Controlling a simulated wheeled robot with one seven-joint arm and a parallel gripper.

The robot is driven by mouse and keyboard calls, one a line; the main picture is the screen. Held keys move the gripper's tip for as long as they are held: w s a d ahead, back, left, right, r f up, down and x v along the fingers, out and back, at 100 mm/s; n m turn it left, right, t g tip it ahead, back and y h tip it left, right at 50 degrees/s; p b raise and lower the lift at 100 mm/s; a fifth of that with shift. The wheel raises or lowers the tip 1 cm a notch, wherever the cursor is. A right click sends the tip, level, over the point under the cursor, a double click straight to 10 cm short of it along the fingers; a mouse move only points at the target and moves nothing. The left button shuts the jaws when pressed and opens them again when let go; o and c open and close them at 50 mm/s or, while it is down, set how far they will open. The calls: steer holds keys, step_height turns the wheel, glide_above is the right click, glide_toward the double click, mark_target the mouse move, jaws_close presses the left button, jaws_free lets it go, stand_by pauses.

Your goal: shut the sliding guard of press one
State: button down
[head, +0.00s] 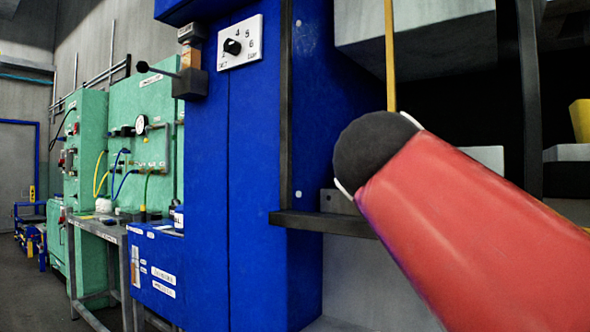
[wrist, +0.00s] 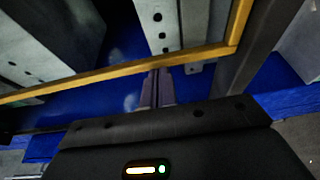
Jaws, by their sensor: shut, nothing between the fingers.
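The yellow guard frame (wrist: 120,75) of the blue press (head: 255,150) crosses the wrist view, with a corner at upper right. In the head view one upright yellow bar (head: 390,55) of it shows behind my arm. My gripper (wrist: 158,73) is shut and empty. Its fingertips are right at the long yellow bar in the wrist view; I cannot tell whether they touch it. In the head view my red arm hides the gripper and much of the press opening. How far the guard stands open cannot be judged. No label for press one is readable.
A white dial plate (head: 240,43) and a black-knobbed lever (head: 160,70) are on the blue press. A dark ledge (head: 325,223) juts out below the opening. Green machines (head: 140,140) with hoses stand at left. Grey perforated metal blocks (wrist: 165,25) lie beyond the yellow bar.

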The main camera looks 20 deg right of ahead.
mark_target(503, 164)
steer(key=s+d, duration=0.3)
steer(key=s, duration=0.1)
steer(key=s+d, duration=0.3)
steer(key=s, duration=0.2)
steer(key=s+d+p, duration=0.1)
steer(key=s+d, duration=0.3)
steer(key=shift+s, duration=0.35)
